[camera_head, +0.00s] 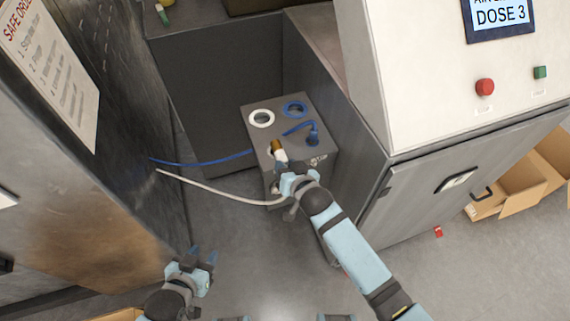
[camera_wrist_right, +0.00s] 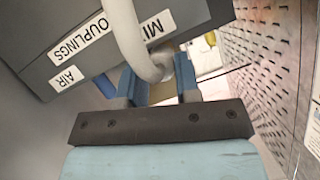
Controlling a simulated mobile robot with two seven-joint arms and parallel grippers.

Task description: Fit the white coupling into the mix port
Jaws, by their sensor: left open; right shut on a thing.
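My right gripper (camera_head: 284,166) is shut on the white coupling (camera_head: 281,156), at the front edge of a grey box (camera_head: 252,135). The coupling has a brass-coloured end (camera_head: 277,146) pointing away from the gripper. In the right wrist view, the white hose (camera_wrist_right: 124,35) bends down between the fingers (camera_wrist_right: 160,88), which hide much of the coupling. I cannot tell whether the coupling touches the box. No port is clearly marked as the mix port; a "MI…" label (camera_wrist_right: 151,28) is partly covered by the hose. My left gripper (camera_head: 203,257) is open and empty, low at the left.
The box top carries a white ring (camera_head: 261,118), a blue ring (camera_head: 294,109) and a blue coupling (camera_head: 313,138) with a blue hose (camera_head: 205,163). A dark metal cabinet (camera_head: 115,130) stands left, a control console (camera_head: 440,90) right. Floor between is clear except for hoses.

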